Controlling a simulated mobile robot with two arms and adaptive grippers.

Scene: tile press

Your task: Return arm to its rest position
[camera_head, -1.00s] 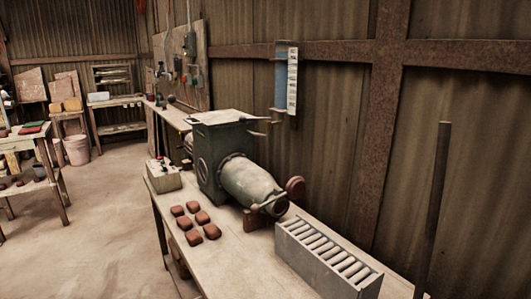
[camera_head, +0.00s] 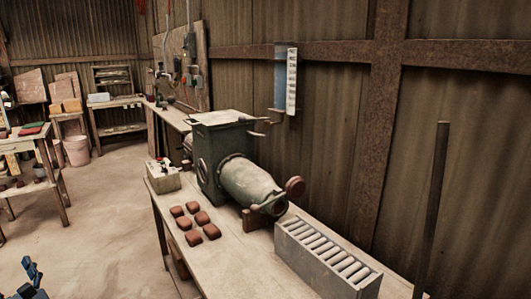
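A blue and black part, likely of my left arm or gripper (camera_head: 30,280), shows at the bottom left corner, over the floor. It is cut off by the frame edge, so I cannot tell whether it is open or shut. It is apart from the bench and everything on it. My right gripper is not in view. The green press machine (camera_head: 250,183) stands on the long bench (camera_head: 235,250), its round barrel pointing toward the front right. Several reddish-brown clay blocks (camera_head: 193,208) lie on the bench in front of the machine.
A grey roller tray (camera_head: 325,262) sits on the bench right of the machine. A control box (camera_head: 163,176) stands at the bench's left end. A dark pole (camera_head: 432,210) rises at the right. A shelf table (camera_head: 40,170) stands far left. The floor (camera_head: 105,220) between is clear.

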